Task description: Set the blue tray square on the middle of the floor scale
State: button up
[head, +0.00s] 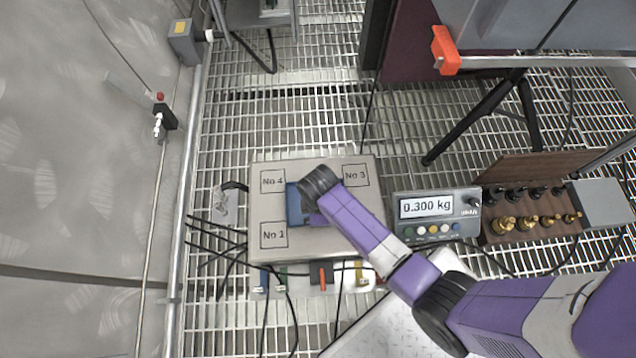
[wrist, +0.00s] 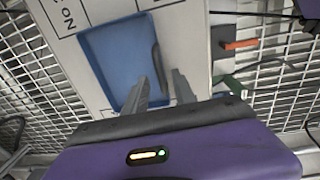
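The blue tray (head: 294,205) lies on the floor scale's pale plate (head: 258,208), near its middle; my arm hides its right part in the head view. In the wrist view the shallow tray (wrist: 112,60) looks empty except for a dark narrow mark, perhaps a shadow, near its right wall. My gripper (wrist: 161,78) is open, its two fingers apart. One finger is over the tray's inside and the other beyond its right wall; I cannot tell if either touches. The scale's display (head: 425,207) reads 0.300 kg.
A wooden box with brass and black weights (head: 530,222) stands right of the display. Coloured items (head: 320,275) lie along the plate's front edge. Cables run over the grating floor. A tripod leg (head: 475,118) stands behind. Open grating lies behind the plate.

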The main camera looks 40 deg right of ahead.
notch_tip(320, 180, up, 4)
jog(key=shift+s+r+p, duration=0.1)
jog(key=shift+p, duration=0.55)
jog(key=s+r+m+t, duration=0.6)
jog(key=s+r+t, duration=0.1)
jog(key=s, duration=0.6)
jog(key=s+r+m+t, duration=0.2)
jog(key=s+r+t, duration=0.1)
jog(key=r, duration=1.1)
jog(key=s+r+m+t, duration=0.3)
jog(key=s+r+t, duration=0.1)
jog(key=r, duration=1)
jog(key=shift+s+d, duration=0.15)
jog(key=shift+s, duration=0.15)
jog(key=shift+r, duration=0.1)
